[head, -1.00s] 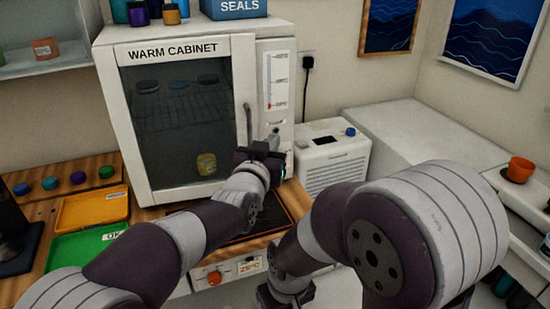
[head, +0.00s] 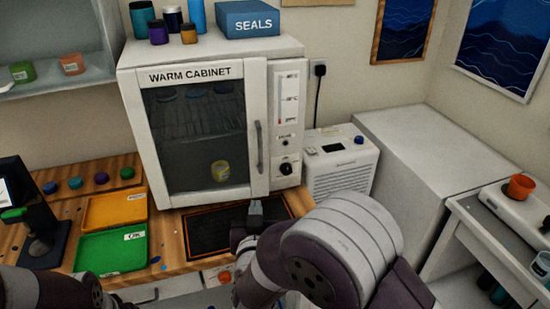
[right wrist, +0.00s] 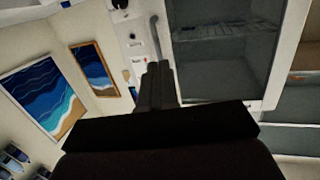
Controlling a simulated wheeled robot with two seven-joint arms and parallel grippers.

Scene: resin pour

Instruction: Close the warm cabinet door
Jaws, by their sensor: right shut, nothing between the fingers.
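The warm cabinet (head: 289,80) is a white box on the wooden bench. Its door (head: 190,73) has a dark window and a vertical grey handle (head: 259,147) on the right side. The door looks flush with the cabinet front. A jar and dark discs show through the glass. My right gripper (head: 255,207) is shut and empty, below the handle and in front of the cabinet. In the right wrist view its fingers (right wrist: 158,68) point towards the handle (right wrist: 155,30), apart from it as far as I can tell. My left arm is at the lower left; its gripper is out of view.
A black mat (head: 209,230) lies before the cabinet. An orange tray (head: 114,208) and a green tray (head: 111,252) are to its left. Bottles and a blue SEALS box (head: 247,20) stand on top. A white unit (head: 340,160) is to the right.

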